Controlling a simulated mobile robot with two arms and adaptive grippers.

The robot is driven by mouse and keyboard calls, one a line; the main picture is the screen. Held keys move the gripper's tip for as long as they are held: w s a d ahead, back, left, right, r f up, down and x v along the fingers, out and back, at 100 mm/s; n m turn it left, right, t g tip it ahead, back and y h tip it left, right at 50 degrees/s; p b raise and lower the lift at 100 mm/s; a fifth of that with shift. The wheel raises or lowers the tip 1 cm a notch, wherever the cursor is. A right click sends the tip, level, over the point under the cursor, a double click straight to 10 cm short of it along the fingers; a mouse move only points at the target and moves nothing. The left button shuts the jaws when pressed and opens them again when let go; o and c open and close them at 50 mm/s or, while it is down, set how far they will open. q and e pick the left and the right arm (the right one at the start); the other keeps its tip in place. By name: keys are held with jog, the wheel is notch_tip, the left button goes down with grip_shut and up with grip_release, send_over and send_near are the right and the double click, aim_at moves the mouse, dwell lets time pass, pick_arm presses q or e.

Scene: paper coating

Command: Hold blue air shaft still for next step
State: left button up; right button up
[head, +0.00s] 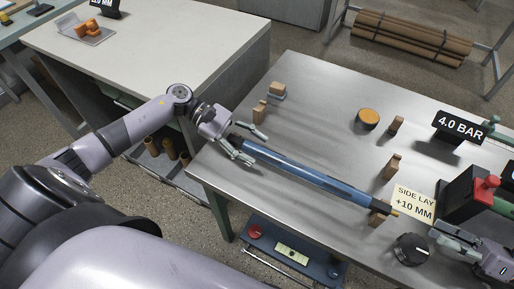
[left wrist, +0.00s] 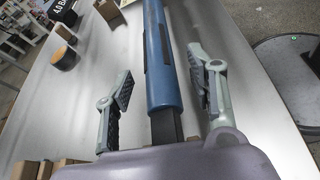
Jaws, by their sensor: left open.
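The blue air shaft (head: 310,180) lies slantwise across the front of the metal table, with dark end journals. My left gripper (head: 256,149) is open at the shaft's left end, one finger on each side. In the left wrist view the blue shaft (left wrist: 161,60) runs between the two spread pads of my left gripper (left wrist: 162,90), with gaps on both sides. My right gripper (head: 452,238) is at the lower right, near the shaft's other end. Whether its jaws are open is unclear.
Wooden blocks (head: 391,166) and an orange-topped roll (head: 367,119) stand on the metal table (head: 330,100). A "4.0 BAR" sign (head: 460,128), a "SIDE LAY +10 MM" card (head: 413,202), a black knob (head: 410,249) and a red-knobbed device (head: 470,195) stand at the right.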

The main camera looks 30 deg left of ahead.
pick_arm(q)
jog(key=shift+x, duration=0.85)
grip_shut()
dwell(1.0)
